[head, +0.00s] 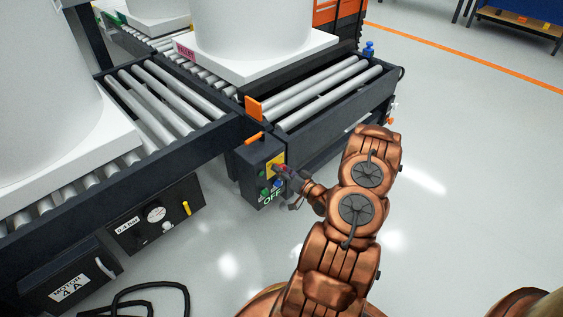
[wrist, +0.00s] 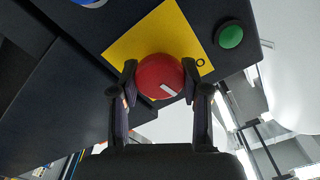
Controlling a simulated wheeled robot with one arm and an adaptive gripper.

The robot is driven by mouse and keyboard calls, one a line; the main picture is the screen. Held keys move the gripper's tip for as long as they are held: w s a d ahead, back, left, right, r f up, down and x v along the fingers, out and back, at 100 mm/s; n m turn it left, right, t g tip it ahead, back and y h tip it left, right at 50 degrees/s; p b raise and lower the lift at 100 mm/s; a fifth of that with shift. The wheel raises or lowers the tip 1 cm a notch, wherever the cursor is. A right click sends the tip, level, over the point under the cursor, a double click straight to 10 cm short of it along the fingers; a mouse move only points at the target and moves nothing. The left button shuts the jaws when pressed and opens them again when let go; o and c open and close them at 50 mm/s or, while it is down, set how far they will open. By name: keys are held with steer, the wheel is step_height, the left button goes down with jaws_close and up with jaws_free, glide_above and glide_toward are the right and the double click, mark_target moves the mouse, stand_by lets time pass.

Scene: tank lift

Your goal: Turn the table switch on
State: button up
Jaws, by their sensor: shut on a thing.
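The table switch is a red round knob (wrist: 160,72) on a yellow plate (wrist: 150,38), with a white pointer mark towards the lower right in the wrist view. An "O" is printed on the plate right of the knob. The plate (head: 271,161) sits on a dark control box (head: 254,162) at the roller table's corner in the head view. An "OFF" label (head: 271,198) shows low on the box. My gripper (wrist: 158,84) has one finger on each side of the knob and is shut on it. In the head view my gripper (head: 287,172) hides part of the knob.
A green button (wrist: 229,36) is beside the plate. Roller tables (head: 320,95) carry large white tanks on pallets. A gauge panel (head: 155,215) and the "MOTOR 4A" box (head: 68,287) are at left. A black cable (head: 150,287) lies on the floor. The floor at right is clear.

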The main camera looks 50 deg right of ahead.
steer(key=m+p, duration=0.3)
steer(key=m, duration=0.2)
steer(key=shift+m, duration=0.3)
steer(key=m+p, duration=0.1)
steer(key=m, duration=0.4)
steer(key=shift+f, duration=0.15)
steer(key=shift+m, duration=0.4)
steer(key=o, duration=1.2)
steer(key=shift+c, duration=0.2)
steer(key=shift+d, duration=0.1)
steer(key=s, duration=1.2)
